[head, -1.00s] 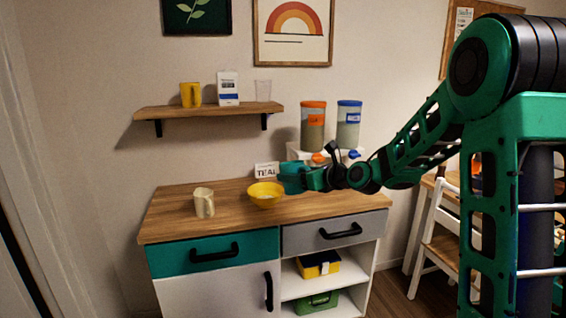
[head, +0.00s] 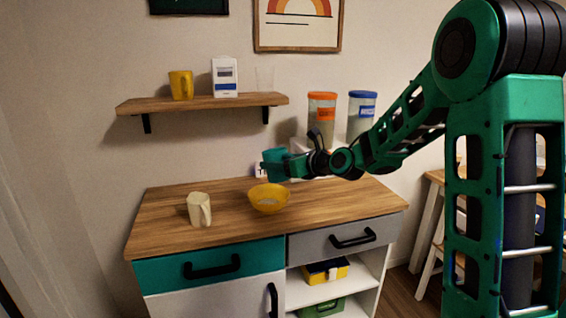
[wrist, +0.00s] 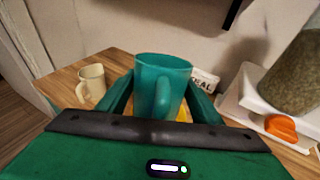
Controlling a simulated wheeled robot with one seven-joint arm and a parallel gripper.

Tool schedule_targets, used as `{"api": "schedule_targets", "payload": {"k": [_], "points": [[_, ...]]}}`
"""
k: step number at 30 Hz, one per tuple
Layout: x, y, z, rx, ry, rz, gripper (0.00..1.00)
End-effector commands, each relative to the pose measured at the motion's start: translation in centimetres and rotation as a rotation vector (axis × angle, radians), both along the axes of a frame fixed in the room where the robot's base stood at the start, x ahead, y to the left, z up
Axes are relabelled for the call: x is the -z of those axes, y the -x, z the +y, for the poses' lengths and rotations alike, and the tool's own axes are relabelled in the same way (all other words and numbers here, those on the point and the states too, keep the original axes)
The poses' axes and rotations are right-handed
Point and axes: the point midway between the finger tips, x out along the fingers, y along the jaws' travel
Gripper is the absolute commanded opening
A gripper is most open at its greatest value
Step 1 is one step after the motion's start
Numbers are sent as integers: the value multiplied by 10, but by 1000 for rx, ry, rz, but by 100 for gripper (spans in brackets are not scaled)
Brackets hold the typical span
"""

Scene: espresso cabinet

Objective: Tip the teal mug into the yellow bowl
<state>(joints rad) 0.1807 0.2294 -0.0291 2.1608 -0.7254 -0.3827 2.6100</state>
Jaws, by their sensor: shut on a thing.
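The teal mug (head: 273,163) is held in my gripper (head: 284,166), above the counter and just over the back of the yellow bowl (head: 269,199). In the wrist view the teal mug (wrist: 163,80) looks roughly upright between the fingers of my gripper (wrist: 160,108), its handle toward the camera. What is inside the mug cannot be seen. The bowl stands on the wooden counter, with something pale inside it. In the wrist view only a bit of the yellow bowl (wrist: 184,113) shows past the mug.
A cream mug (head: 199,209) stands on the counter (head: 160,222) left of the bowl. Canisters with orange (head: 321,115) and blue (head: 361,112) lids stand at the back right. A wall shelf (head: 205,103) holds a yellow mug (head: 181,85), a white box (head: 225,77) and a clear glass (head: 265,79).

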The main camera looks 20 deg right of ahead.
Motion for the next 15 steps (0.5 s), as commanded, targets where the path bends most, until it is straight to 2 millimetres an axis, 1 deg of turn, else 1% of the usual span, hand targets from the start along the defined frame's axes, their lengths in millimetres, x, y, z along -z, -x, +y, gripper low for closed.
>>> {"api": "schedule_targets", "payload": {"k": [1,3,6,11,15], "points": [[-1,0,-7,9,1,-2,19],[0,-1,-15,18,1,-2,19],[0,-1,-22,25,2,-1,19],[0,-1,-27,30,-5,-9,19],[0,-3,-29,34,-29,-53,19]]}}
